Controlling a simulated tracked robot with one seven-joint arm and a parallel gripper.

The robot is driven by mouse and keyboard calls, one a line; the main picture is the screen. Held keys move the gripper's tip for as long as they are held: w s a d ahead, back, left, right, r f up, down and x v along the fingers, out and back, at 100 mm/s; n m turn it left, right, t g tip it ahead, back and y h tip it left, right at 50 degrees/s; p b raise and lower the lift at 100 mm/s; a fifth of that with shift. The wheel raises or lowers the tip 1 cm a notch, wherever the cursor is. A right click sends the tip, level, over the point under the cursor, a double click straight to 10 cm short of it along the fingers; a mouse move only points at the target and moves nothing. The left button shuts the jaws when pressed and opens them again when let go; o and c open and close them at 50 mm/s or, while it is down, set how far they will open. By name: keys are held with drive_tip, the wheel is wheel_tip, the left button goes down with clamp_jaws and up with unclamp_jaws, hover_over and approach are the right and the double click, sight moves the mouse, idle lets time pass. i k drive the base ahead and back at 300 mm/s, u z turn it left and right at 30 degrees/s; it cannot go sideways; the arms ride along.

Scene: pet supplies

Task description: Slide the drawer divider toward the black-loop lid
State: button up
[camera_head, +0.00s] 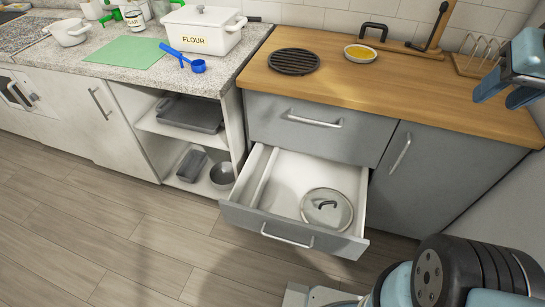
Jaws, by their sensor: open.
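The lower drawer (290,232) of the grey cabinet is pulled open. Inside it, a thin white divider (264,178) runs front to back near the left wall, leaving a narrow slot on its left. My gripper (503,97) is at the upper right, above the right end of the wooden counter, well away from the drawer. Its jaws are open and empty.
On the wooden counter are a black trivet (294,62), a bowl with yellow contents (360,53) and a rack (479,57). The closed upper drawer (321,128) sits above the open one. An open shelf (190,131) with pans is left.

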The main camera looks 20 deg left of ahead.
sight(261, 186)
drive_tip(key=k, duration=1.3)
drive_tip(key=u, duration=0.6)
drive_tip(key=i, duration=1.65)
drive_tip(key=z, duration=0.5)
